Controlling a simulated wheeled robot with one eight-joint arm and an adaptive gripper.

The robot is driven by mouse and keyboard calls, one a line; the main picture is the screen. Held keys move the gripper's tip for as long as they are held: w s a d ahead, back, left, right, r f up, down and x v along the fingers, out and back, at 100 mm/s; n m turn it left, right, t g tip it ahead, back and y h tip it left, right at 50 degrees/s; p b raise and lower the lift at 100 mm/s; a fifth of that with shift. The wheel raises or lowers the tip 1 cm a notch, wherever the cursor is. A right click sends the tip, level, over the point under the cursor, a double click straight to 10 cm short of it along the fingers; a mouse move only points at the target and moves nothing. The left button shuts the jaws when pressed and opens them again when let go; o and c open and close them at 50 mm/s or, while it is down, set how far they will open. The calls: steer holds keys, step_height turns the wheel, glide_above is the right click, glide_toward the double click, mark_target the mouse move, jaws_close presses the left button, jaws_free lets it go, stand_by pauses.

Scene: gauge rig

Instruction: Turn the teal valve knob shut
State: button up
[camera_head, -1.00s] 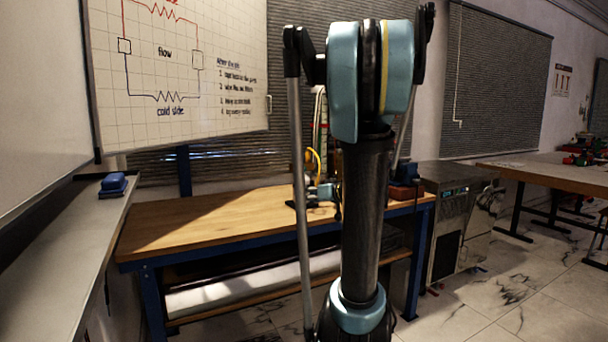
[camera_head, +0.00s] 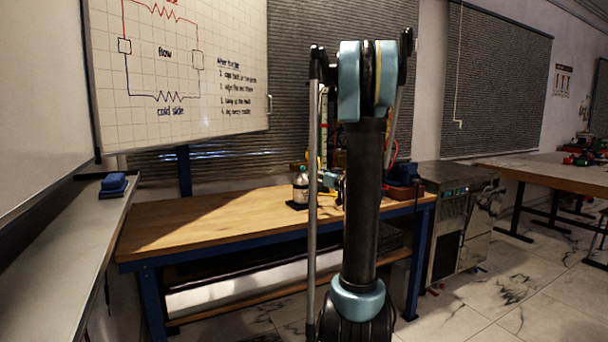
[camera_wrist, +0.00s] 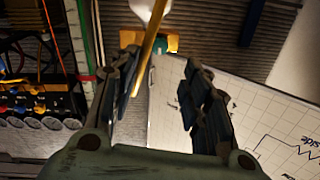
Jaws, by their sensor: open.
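My gripper (camera_wrist: 161,78) is open in the wrist view, its two dark fingers apart with nothing held between them. Beyond the fingertips is a small orange-yellow part with a teal patch (camera_wrist: 173,44); I cannot tell whether this is the valve knob. A yellow rod and a rounded white thing (camera_wrist: 150,8) lie in front of it. In the head view my arm stands in front of the rig and hides most of it.
A wooden bench (camera_head: 215,212) with a blue frame carries a small bottle (camera_head: 300,184) on a dark base. A whiteboard (camera_head: 180,70) hangs behind. In the wrist view a dark panel with several round dials (camera_wrist: 40,108) and coloured cables is at the left. The bench's left part is clear.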

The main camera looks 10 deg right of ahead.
mark_target(304, 169)
steer(key=x, duration=1)
steer(key=shift+w+a, duration=0.1)
steer(key=shift+w, duration=0.05)
jaws_close()
steer(key=shift+a+r, duration=0.1)
steer(key=shift+a, duration=0.25)
steer(key=shift+d, duration=0.4)
